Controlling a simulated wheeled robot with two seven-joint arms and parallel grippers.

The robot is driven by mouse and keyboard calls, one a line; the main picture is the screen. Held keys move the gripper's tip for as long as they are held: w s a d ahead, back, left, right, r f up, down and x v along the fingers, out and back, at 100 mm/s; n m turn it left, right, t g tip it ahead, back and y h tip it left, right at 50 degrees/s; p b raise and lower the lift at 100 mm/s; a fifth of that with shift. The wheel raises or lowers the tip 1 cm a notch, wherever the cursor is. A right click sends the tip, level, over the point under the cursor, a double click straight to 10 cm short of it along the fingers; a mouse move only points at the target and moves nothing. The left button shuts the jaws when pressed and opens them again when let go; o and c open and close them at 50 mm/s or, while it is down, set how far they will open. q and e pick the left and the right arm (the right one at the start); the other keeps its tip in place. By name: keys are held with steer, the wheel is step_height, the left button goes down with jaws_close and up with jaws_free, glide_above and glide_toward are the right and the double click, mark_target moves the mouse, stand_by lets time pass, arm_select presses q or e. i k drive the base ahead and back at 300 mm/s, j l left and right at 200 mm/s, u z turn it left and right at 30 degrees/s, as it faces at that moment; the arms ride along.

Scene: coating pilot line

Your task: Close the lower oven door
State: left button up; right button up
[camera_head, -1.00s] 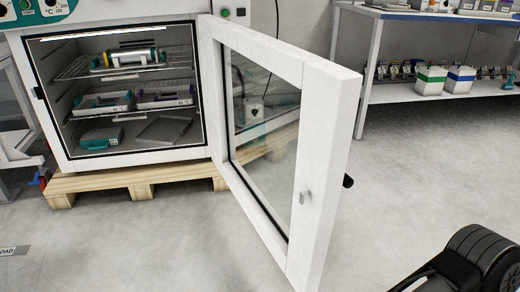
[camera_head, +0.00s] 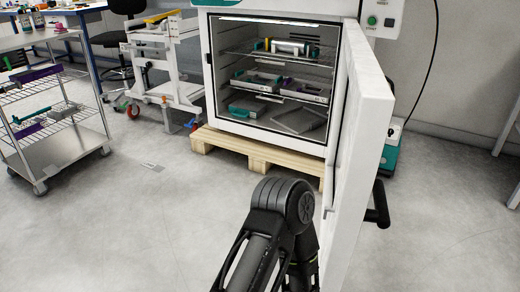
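The lower oven (camera_head: 268,137) stands at the upper middle with its chamber exposed. Its white door (camera_head: 361,140) is wide open, hinged on the oven's right side, and swings out toward me, seen nearly edge-on. A black handle (camera_head: 380,205) sticks out on the door's right, outer face. A small grey latch piece shows on its inner face near the free edge. A black arm of mine rises at the bottom middle, just left of the door's lower part; I cannot tell whether it touches the door. Neither gripper's fingers show.
Wire shelves in the oven hold several trays. The oven stands on a wooden pallet (camera_head: 232,148). A steel rack cart (camera_head: 65,150) is at the left, and a white wheeled frame (camera_head: 163,60) stands behind. A green-and-white unit (camera_head: 388,158) is behind the door. Floor at left and right is clear.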

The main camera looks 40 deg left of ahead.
mark_target(364, 102)
steer(key=i+l+u, duration=0.2)
steer(key=u, duration=0.2)
steer(key=i+l+u, duration=0.2)
steer(key=u, duration=0.15)
steer(key=i+l+u, duration=0.15)
steer(key=l+u, duration=0.25)
steer(key=i+l+u, duration=0.1)
steer(key=l+u, duration=0.3)
